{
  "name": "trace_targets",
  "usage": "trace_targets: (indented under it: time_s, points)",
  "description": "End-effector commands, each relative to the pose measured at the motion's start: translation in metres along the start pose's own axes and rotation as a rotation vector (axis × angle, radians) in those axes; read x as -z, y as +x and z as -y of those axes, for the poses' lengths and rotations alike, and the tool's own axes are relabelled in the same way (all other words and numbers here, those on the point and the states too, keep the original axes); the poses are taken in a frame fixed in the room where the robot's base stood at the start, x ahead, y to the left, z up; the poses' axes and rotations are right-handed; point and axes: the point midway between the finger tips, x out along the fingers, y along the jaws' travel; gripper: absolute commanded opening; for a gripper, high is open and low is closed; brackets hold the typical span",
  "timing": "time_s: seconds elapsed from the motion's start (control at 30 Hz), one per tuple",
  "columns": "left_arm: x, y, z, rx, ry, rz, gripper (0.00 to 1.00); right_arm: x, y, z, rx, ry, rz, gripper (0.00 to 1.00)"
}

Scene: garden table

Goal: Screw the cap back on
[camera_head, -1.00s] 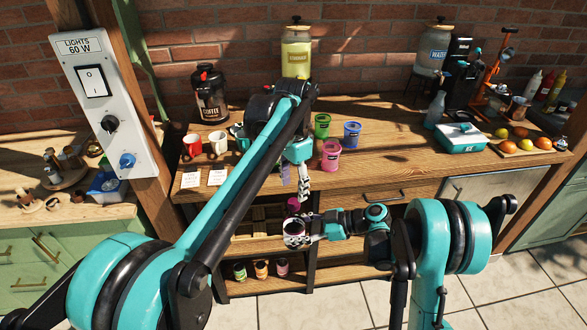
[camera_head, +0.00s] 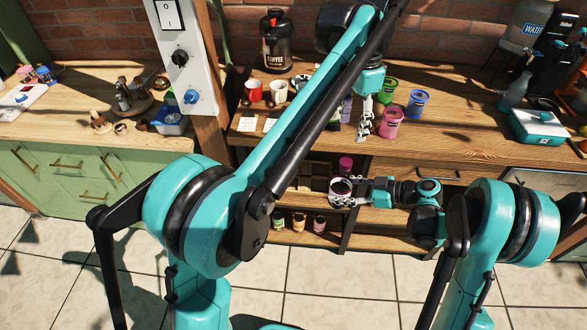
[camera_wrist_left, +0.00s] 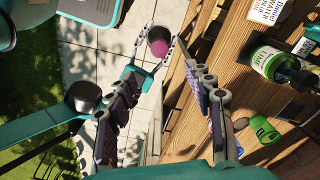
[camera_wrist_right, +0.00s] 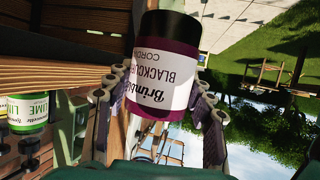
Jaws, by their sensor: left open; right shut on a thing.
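My right gripper (camera_head: 342,195) is shut on a bottle (camera_head: 338,187) in front of the middle shelves. In the right wrist view the bottle (camera_wrist_right: 165,75) has a white blackcurrant cordial label, a dark end and purple glass. A magenta cap-like piece (camera_head: 345,163) shows just above the bottle in the head view; whether it is seated on the bottle I cannot tell. The left wrist view shows a magenta round piece (camera_wrist_left: 159,46) between the right fingers. My left gripper (camera_head: 364,126) is open and empty, above and to the right of the bottle, apart from it.
A pink tub (camera_head: 390,123), a green tub (camera_head: 386,90) and a blue tub (camera_head: 417,103) stand on the table near my left gripper. Red and white mugs stand farther left. Several small jars (camera_head: 299,222) sit on the low shelf. The floor in front is clear.

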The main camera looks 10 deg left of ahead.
Motion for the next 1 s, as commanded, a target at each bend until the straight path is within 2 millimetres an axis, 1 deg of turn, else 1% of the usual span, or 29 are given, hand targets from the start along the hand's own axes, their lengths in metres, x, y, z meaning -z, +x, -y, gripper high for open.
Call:
trace_targets:
  time_s: [0.07, 0.17, 0.27, 0.47, 0.6, 0.67, 0.8, 0.9, 1.0]
  points:
    - [-0.004, 0.000, 0.000, 0.004, -0.011, -0.005, 0.53, 0.001, 0.000, 0.000, 0.000, 0.000, -0.001, 0.00]
    - [-0.015, -0.001, 0.001, 0.018, -0.049, -0.024, 0.53, 0.001, 0.000, 0.000, 0.000, 0.000, -0.001, 0.00]
    - [-0.037, 0.000, 0.003, 0.045, -0.119, -0.061, 0.53, 0.001, 0.000, 0.000, 0.000, 0.000, -0.001, 0.00]
    - [-0.095, 0.014, -0.002, 0.114, -0.309, -0.164, 0.53, 0.001, 0.000, 0.000, 0.000, 0.000, -0.001, 0.00]
    - [-0.137, 0.032, -0.010, 0.160, -0.444, -0.240, 0.53, 0.001, 0.000, 0.000, 0.000, 0.000, -0.001, 0.00]
    - [-0.154, 0.042, -0.015, 0.179, -0.501, -0.275, 0.53, 0.001, 0.000, 0.000, 0.000, 0.000, -0.001, 0.00]
    - [-0.194, 0.071, -0.029, 0.221, -0.633, -0.356, 0.53, 0.001, 0.000, 0.000, 0.000, 0.000, -0.001, 0.00]
    - [-0.221, 0.095, -0.040, 0.249, -0.722, -0.415, 0.53, 0.001, 0.000, 0.000, 0.000, 0.000, -0.001, 0.00]
    - [-0.242, 0.119, -0.050, 0.272, -0.801, -0.469, 0.53, 0.001, 0.000, 0.000, 0.000, 0.000, -0.001, 0.00]
